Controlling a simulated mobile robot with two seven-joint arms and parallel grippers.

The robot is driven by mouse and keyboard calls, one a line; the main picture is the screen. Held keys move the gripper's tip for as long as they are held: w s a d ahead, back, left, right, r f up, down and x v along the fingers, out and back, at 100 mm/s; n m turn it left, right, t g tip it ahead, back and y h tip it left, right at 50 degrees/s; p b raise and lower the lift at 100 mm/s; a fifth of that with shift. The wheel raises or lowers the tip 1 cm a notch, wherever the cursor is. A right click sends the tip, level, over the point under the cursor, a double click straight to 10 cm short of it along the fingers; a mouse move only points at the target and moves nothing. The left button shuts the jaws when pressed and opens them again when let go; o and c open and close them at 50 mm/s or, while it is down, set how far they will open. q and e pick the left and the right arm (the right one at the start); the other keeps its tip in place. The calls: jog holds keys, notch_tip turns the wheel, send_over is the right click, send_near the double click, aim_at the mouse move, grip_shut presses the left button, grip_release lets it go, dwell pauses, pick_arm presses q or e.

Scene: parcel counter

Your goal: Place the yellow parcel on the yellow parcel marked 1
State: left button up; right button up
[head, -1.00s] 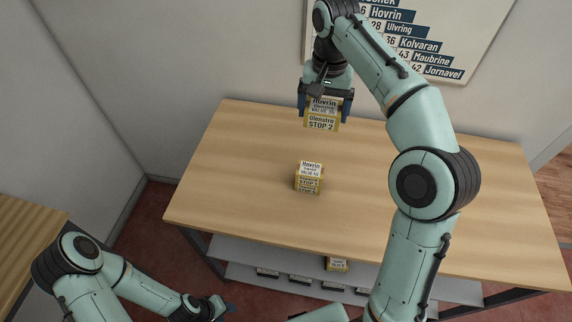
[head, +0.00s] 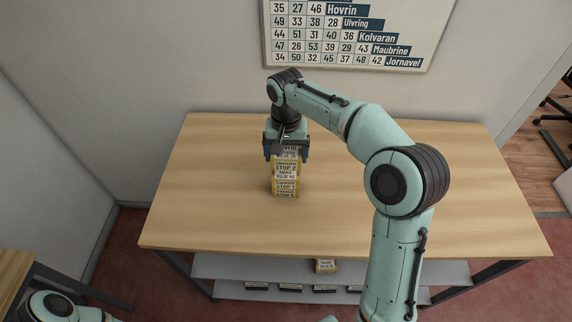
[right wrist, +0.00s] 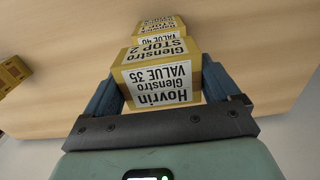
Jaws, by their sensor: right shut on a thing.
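My right gripper (head: 286,155) is shut on a yellow parcel (head: 286,166) with white labels reading "Glenstro STOP 2". In the right wrist view this held parcel (right wrist: 160,85) sits between the two blue fingers and shows "Hovrin Glenstro VALUE 35". My left gripper is out of view.
A number chart (head: 350,35) hangs on the wall behind. A yellowish object (right wrist: 14,73) lies at the left of the right wrist view.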

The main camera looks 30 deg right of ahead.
aim_at(286, 164)
jog(key=shift+w+f, duration=0.15)
jog(key=shift+f, duration=0.1)
jog(key=shift+f+b, duration=0.3)
jog(key=shift+f, duration=1.65)
jog(key=shift+f, duration=0.15)
jog(key=o, duration=0.9)
jog(key=shift+c, duration=0.2)
